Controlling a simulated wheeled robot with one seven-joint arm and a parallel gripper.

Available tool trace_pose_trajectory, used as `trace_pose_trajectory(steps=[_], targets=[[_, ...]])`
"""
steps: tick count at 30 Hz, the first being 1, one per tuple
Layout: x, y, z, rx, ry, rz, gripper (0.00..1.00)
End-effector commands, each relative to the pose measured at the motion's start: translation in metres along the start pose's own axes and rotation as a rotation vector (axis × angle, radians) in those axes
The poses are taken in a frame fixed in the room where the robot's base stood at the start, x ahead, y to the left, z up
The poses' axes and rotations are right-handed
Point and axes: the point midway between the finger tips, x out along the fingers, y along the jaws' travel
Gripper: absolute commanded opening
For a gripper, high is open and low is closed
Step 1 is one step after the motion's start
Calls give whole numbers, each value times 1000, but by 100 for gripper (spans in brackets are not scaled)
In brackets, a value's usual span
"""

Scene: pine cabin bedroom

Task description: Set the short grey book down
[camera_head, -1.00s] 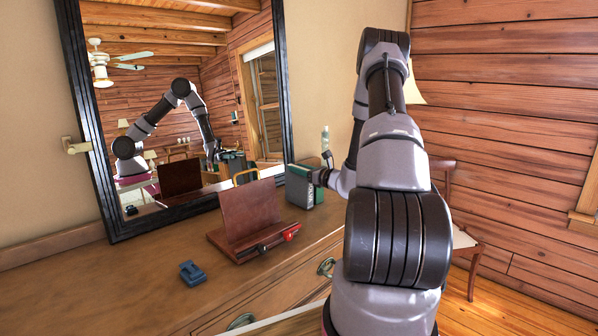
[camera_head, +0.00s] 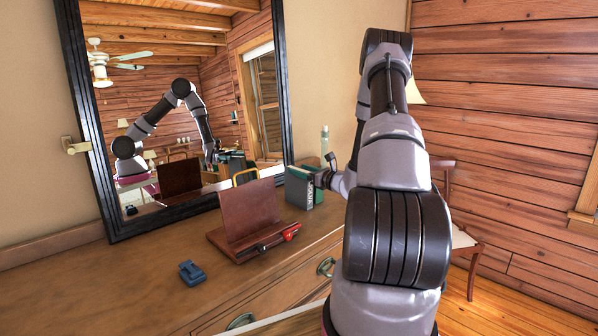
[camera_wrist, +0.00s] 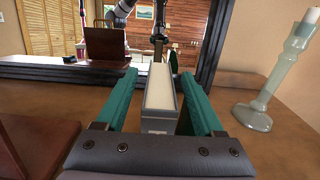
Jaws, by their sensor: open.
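The short grey book (camera_head: 298,189) stands upright on the wooden dresser top, near the mirror. In the wrist view its pale page edges (camera_wrist: 161,87) face up and its grey end (camera_wrist: 158,122) faces me. My gripper (camera_wrist: 165,85) is open, with one teal finger on each side of the book. A gap shows between each finger and the book, so I see no grip on it. In the head view my gripper (camera_head: 319,178) is partly hidden by my wrist. The book's underside is hidden, but it appears to rest on the dresser.
A brown wooden stand (camera_head: 248,212) with a red and black object (camera_head: 280,238) is left of the book. A small blue item (camera_head: 191,272) lies nearer. A glass candlestick (camera_wrist: 262,100) stands to the right. The framed mirror (camera_head: 97,150) rises behind. The dresser's left part is clear.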

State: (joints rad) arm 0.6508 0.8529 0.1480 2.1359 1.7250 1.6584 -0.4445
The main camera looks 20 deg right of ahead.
Motion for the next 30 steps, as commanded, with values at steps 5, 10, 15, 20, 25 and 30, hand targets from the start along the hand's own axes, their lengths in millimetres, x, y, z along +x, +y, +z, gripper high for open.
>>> trace_pose_trajectory(steps=[5, 10, 15, 20, 25, 30], targets=[[-40, -2, 0, 2, 1, -6, 70], [-75, -2, 0, 2, 0, -5, 70], [-98, -1, 0, 1, 0, -4, 70], [-101, 8, 10, -21, -1, 35, 70], [-84, 72, 61, -157, 19, 277, 70], [-88, 170, 115, -407, 84, 628, 70]])
